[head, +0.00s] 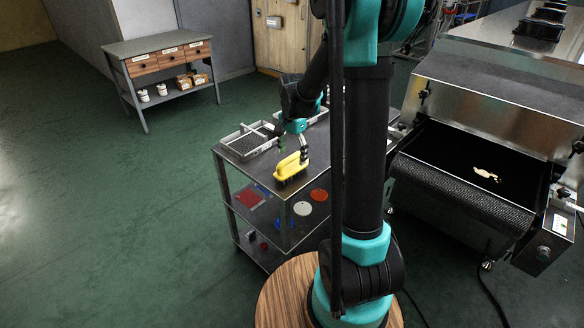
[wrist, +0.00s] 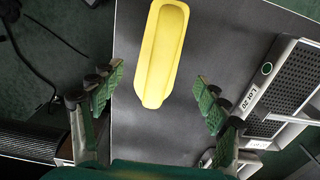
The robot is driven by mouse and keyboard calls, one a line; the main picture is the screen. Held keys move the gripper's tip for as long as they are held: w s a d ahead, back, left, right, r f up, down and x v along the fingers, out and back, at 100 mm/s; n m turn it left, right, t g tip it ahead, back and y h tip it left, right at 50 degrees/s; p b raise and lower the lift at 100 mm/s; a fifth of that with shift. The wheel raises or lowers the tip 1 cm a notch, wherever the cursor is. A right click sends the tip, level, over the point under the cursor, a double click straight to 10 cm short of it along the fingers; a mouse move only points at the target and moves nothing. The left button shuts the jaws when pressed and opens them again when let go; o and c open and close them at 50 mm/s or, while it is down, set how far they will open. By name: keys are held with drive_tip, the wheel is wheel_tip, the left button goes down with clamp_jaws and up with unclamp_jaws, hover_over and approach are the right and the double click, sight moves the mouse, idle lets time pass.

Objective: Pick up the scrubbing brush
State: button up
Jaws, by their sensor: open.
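The scrubbing brush (head: 290,166) has a yellow handle and dark bristles below. It lies on the top shelf of the cart (head: 235,162) near its front edge. In the wrist view, its yellow top (wrist: 162,52) sits upper centre, long side running up the picture. My gripper (head: 292,150) is open just above and behind the brush in the head view. In the wrist view, the two green-padded fingers (wrist: 157,98) stand apart on either side of the brush's near end, with clear gaps. Nothing is between the pads except part of that end. The bristles are hidden in the wrist view.
Grey trays (head: 250,141) stand behind on the cart top; a labelled one (wrist: 285,85) is right of the fingers in the wrist view. The cart's lower shelf holds flat red, blue and white pieces. The dryer belt (head: 450,165) is at right; a drawer table (head: 150,62) stands back left.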

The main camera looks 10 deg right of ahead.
sight(293, 167)
drive_tip(key=shift+s+f, duration=0.1)
drive_tip(key=shift+f, duration=2.8)
drive_tip(key=c, duration=1.3)
drive_tip(key=shift+r, duration=0.1)
wheel_tip(293, 167, up, 20)
drive_tip(key=shift+f, duration=0.1)
